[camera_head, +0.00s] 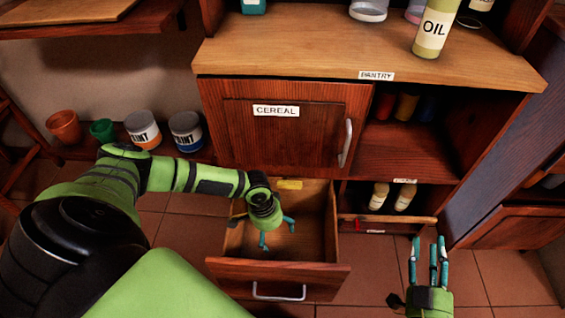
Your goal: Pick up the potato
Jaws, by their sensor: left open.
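An open wooden drawer (326,228) stands pulled out below the cereal cabinet. A small yellowish thing (289,184) shows at its back edge, behind my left wrist; I cannot tell whether it is the potato or a label. No other potato shows clearly. My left gripper (276,233) points down into the drawer with its fingers spread and nothing visible between them. The gripper and wrist hide part of the drawer floor. My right gripper (428,242) is open and empty, to the right of the drawer, with its fingers pointing away from me.
The cereal cabinet door (285,135) is shut above the drawer. A pantry top (385,68) holds an oil bottle (434,28). Two bottles (392,197) stand on a low shelf on the right. Pots and paint cans (143,129) stand at left. Tiled floor shows around the drawer.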

